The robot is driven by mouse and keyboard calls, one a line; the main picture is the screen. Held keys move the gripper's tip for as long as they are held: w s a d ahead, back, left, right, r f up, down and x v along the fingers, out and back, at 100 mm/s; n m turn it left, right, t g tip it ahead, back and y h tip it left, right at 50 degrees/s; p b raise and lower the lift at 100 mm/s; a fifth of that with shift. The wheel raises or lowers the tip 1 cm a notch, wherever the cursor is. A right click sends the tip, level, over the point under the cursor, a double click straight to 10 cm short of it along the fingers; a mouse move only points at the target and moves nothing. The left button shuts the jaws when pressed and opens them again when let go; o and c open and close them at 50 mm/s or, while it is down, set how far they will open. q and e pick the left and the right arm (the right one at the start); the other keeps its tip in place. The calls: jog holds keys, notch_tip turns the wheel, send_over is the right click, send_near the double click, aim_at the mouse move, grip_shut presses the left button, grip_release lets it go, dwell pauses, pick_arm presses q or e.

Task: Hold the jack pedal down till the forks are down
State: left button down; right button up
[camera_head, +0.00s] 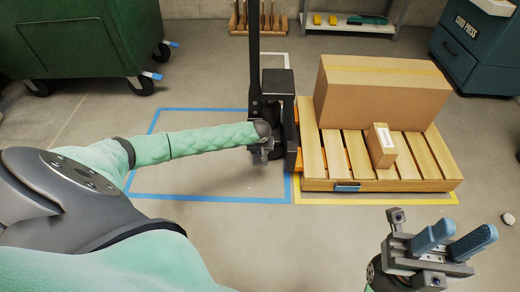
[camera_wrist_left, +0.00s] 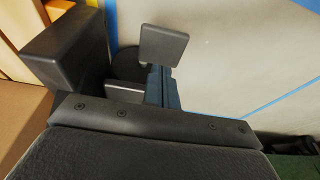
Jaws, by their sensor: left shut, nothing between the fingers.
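The black pallet jack (camera_head: 278,85) stands upright at the left end of a wooden pallet (camera_head: 330,184). Orange fork parts show at the pallet's left edge; the forks run under it, mostly hidden, and I cannot tell their height. My left gripper (camera_head: 262,154) is low beside the jack's base, shut and empty. In the left wrist view, its blue fingers (camera_wrist_left: 160,85) reach toward a dark square plate (camera_wrist_left: 163,45) that looks like the pedal; I cannot tell whether they touch. My right gripper (camera_head: 452,241) is open and empty at the lower right, away from the jack.
A large carton (camera_head: 380,92) and a small box (camera_head: 380,146) sit on the pallet. Blue tape (camera_head: 200,198) outlines bare floor left of the jack. A green wheeled bin (camera_head: 85,45) stands at the back left, a teal cabinet (camera_head: 470,50) at the back right.

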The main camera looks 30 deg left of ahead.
aim_at(260, 160)
pick_arm(q)
notch_tip(260, 160, down, 3)
jog(key=shift+r+b, duration=0.2)
jog(key=shift+b, duration=0.15)
jog(key=shift+f, duration=0.75)
